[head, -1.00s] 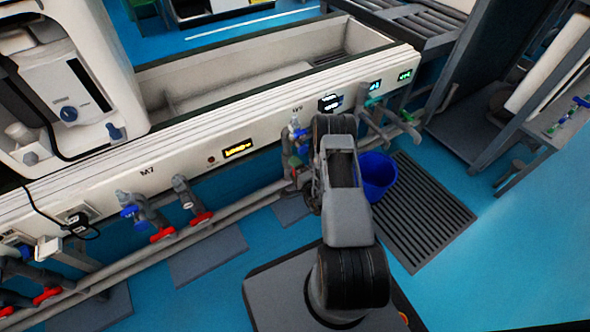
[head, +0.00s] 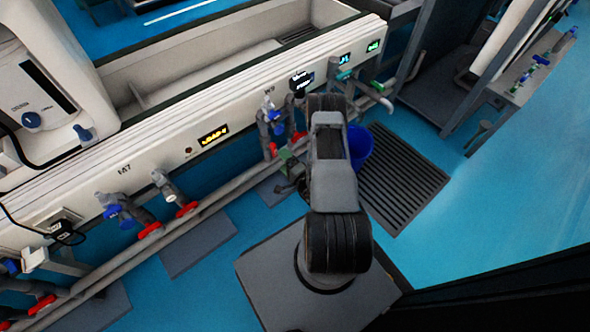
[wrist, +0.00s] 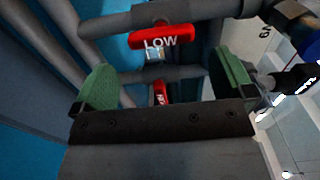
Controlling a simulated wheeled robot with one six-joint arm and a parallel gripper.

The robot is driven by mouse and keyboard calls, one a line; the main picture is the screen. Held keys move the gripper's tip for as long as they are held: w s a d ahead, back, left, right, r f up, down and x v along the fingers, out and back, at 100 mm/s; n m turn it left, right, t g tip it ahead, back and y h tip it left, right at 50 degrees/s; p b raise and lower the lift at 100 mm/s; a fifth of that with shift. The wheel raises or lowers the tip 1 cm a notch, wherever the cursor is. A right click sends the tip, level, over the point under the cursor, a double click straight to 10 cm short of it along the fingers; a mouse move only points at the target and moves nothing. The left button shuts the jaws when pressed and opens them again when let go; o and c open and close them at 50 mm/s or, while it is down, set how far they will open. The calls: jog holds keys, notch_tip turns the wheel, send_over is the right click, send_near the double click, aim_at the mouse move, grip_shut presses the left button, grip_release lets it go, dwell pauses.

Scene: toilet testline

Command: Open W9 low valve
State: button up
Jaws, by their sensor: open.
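In the wrist view a red valve handle marked LOW (wrist: 160,38) sits on a grey pipe, ahead of and above my gripper (wrist: 165,82). The gripper's two green-padded fingers are spread wide with nothing held. A second red handle (wrist: 161,93) with partly hidden lettering shows farther off between the fingers. In the head view, below the W9 label (head: 269,91), stand pipes with a blue handle (head: 274,114) and red handles (head: 273,150). My gripper (head: 288,160) is beside these pipes, mostly hidden by my arm.
A blue bucket (head: 359,145) stands right of my arm, beside a floor grate (head: 400,180). Blue floor is open at the right.

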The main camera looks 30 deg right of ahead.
jog(key=s+p, duration=0.1)
jog(key=s, duration=0.5)
jog(key=shift+s+d, duration=0.35)
jog(key=shift+d, duration=0.05)
